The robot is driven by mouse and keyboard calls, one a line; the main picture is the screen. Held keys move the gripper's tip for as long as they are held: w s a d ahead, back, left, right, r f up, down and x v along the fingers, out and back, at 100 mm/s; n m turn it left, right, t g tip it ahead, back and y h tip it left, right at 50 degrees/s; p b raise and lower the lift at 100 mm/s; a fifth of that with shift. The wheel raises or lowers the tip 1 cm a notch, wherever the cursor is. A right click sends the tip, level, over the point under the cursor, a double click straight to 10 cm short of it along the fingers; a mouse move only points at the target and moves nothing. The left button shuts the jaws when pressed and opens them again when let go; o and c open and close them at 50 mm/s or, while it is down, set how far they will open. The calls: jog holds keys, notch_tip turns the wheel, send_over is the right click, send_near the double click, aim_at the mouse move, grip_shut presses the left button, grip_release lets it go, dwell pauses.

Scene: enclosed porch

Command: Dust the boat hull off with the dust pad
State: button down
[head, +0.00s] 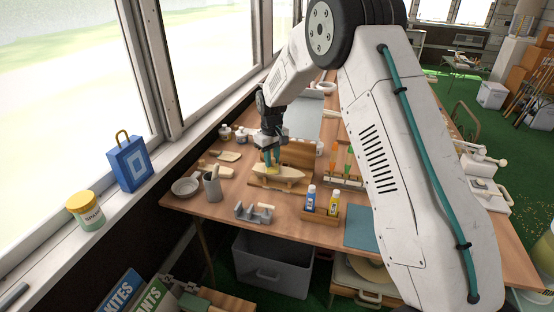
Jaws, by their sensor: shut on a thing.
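The boat hull (291,172) is a pale wooden shape lying on a brown wooden board or cradle (292,187) near the middle of the table. My gripper (272,163) points down over the left part of the hull. Its teal fingers are shut on a small yellowish piece, which looks like the dust pad (271,169). The pad is at the hull's top, but I cannot tell whether it touches. The fingers hide part of the hull behind them.
A grey cup (212,187) and a shallow bowl (186,187) stand to the left. A teal mat (362,228) lies at right. Several small jars stand behind.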

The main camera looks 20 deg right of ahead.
jog(key=shift+w+a, duration=0.55)
jog(key=shift+a, duration=0.2)
jog(key=shift+r, duration=3.05)
jog(key=shift+r, duration=0.1)
jog(key=shift+r, duration=1.4)
